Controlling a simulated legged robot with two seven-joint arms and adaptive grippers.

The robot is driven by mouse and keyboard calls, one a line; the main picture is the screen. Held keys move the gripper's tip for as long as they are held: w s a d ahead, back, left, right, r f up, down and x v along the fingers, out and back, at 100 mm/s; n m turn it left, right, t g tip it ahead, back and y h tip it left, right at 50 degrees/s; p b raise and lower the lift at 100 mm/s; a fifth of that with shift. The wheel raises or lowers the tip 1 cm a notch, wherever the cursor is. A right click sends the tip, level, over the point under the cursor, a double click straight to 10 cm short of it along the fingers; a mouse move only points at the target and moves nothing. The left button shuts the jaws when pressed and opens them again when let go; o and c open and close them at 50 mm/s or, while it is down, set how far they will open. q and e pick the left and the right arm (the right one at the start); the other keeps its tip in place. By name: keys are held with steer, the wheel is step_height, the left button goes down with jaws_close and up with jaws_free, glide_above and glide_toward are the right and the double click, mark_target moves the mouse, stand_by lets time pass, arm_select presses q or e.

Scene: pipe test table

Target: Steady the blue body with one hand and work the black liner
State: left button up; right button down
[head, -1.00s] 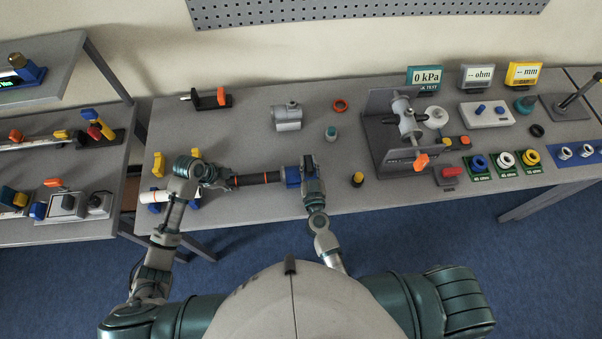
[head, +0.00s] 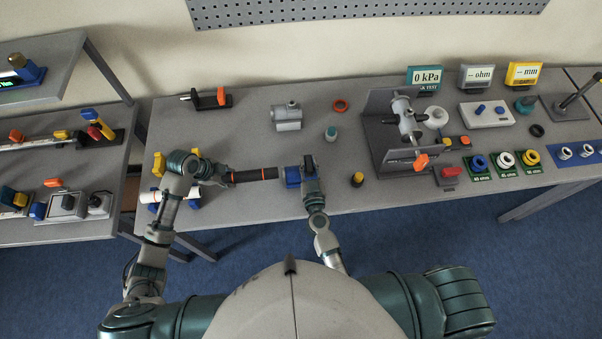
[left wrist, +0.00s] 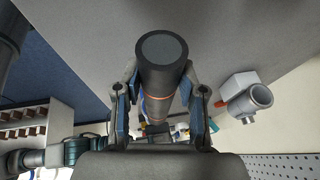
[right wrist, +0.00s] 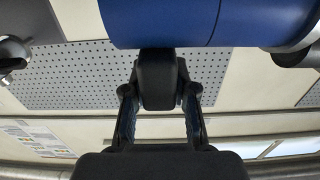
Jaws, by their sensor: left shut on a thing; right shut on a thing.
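The black liner (head: 255,175) with orange rings lies level over the table in the head view. My left gripper (head: 217,174) is shut on its left part. In the left wrist view the liner (left wrist: 163,62) points away from the jaws and its grey end face is bare. The blue body (head: 292,177) is just right of the liner, with a small gap between them. My right gripper (head: 308,168) is at the body's right side. In the right wrist view its fingers (right wrist: 158,92) close on a dark block that meets the blue body (right wrist: 180,22).
A white tube (head: 150,196) on a stand with yellow and blue parts is beside my left arm. A grey pipe fitting (head: 287,117), teal-topped piece (head: 331,133) and yellow-topped piece (head: 357,179) stand nearby. A grey fixture (head: 375,135) is to the right.

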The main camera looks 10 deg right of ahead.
arm_select(q)
steer(key=shift+r, duration=2.6)
arm_select(e)
steer(key=c, duration=0.8)
jaws_free()
steer(key=shift+c, duration=0.2)
steer(key=shift+o, duration=0.2)
steer(key=o, duration=0.4)
steer(key=shift+o, duration=0.2)
step_height(320, 180, up, 5)
steer(key=p, duration=0.6)
arm_select(q)
step_height(320, 180, up, 7)
steer(key=p, duration=0.1)
steer(key=shift+r, duration=0.2)
arm_select(e)
steer(key=shift+r, duration=1)
